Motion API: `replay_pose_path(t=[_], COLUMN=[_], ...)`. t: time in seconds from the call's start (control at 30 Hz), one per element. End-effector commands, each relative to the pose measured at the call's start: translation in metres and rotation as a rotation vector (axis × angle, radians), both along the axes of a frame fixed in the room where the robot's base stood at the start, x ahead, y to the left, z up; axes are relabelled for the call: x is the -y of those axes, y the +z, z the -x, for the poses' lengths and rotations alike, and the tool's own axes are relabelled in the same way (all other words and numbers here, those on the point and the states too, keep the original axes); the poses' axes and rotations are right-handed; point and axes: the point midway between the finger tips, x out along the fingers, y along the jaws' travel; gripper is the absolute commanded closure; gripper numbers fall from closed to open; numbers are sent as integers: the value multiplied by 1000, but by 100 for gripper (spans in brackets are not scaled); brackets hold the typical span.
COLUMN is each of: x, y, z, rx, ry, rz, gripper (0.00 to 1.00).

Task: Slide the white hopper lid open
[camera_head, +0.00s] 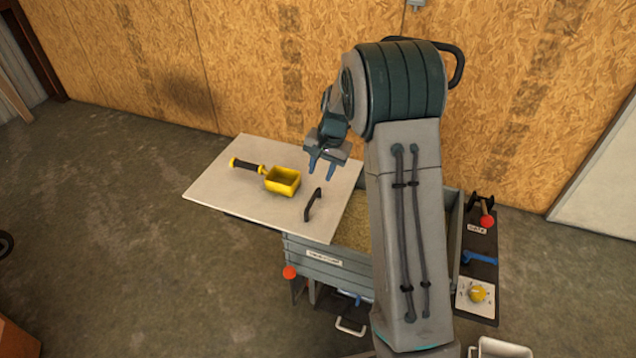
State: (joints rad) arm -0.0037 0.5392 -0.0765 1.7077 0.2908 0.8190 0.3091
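The white hopper lid (235,195) is a flat panel that sticks out well to the left of the grey hopper (300,256). The left part of the hopper's opening shows, with grain-like fill (354,222) inside; my arm hides much of the rest. A black handle (313,205) stands on the lid near its right edge. My gripper (322,171) hangs above and behind the handle, apart from it as far as I can see. Its two blue-tipped fingers are spread and nothing shows between them.
A yellow scoop (283,180) with a black grip lies on the lid. Right of the hopper, a dark side panel (480,250) carries a red-knobbed lever (487,221), a blue handle (481,258) and a yellow knob (478,293).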

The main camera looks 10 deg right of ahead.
Motion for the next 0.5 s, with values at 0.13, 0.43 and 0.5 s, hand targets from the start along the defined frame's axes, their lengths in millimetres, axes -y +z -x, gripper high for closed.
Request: replay_pose_path(t=[0.13,0.43,0.5], x=[5,8,8], y=[27,44,44], z=[2,5,5], rx=[1,0,-1], ry=[-1,-2,-2], rz=[1,0,1], gripper=[66,66,66])
